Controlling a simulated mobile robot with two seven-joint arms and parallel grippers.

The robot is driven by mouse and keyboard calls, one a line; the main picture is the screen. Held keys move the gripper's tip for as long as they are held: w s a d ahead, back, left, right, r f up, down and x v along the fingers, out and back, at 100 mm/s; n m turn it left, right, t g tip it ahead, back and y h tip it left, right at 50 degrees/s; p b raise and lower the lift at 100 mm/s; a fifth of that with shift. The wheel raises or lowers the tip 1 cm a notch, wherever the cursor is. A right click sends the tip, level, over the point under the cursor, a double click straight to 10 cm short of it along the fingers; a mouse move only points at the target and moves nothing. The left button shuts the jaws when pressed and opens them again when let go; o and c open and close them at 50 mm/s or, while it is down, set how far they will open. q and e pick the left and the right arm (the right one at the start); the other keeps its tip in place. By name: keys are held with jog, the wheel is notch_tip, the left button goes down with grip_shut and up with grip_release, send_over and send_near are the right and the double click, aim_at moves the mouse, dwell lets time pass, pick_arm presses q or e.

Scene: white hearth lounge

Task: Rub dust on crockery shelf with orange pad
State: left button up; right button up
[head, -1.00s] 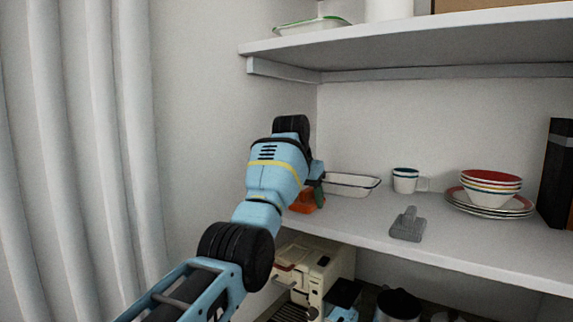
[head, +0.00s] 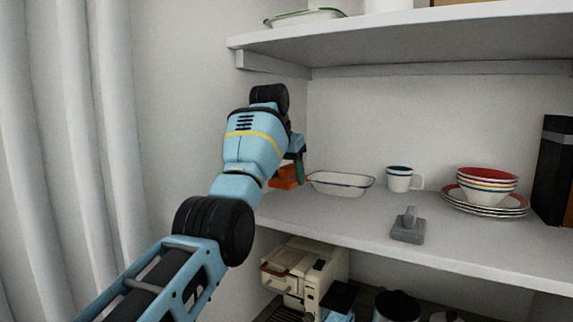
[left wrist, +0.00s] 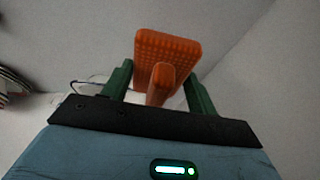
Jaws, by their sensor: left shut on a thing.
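My left gripper (head: 297,166) is at the left end of the crockery shelf (head: 345,221), near the side wall. It is shut on the orange pad (head: 287,177). In the left wrist view the green fingers (left wrist: 158,88) grip the handle of the orange pad (left wrist: 168,47), whose dimpled plate lies beyond the fingertips. In the head view my arm hides part of the pad, and I cannot tell whether it touches the shelf. I make out no clear dust on the shelf. My right gripper is not in view.
A white dish (head: 341,184) stands just right of the pad. Further right are a mug (head: 400,179), a grey handled block (head: 408,228), stacked bowls (head: 487,183) on plates (head: 484,207) and a black box (head: 556,172). An upper shelf (head: 400,48) overhangs. A coffee machine (head: 303,270) stands below.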

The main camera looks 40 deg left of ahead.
pick_arm(q)
jog(key=shift+r, duration=1.15)
jog(key=shift+d, duration=0.1)
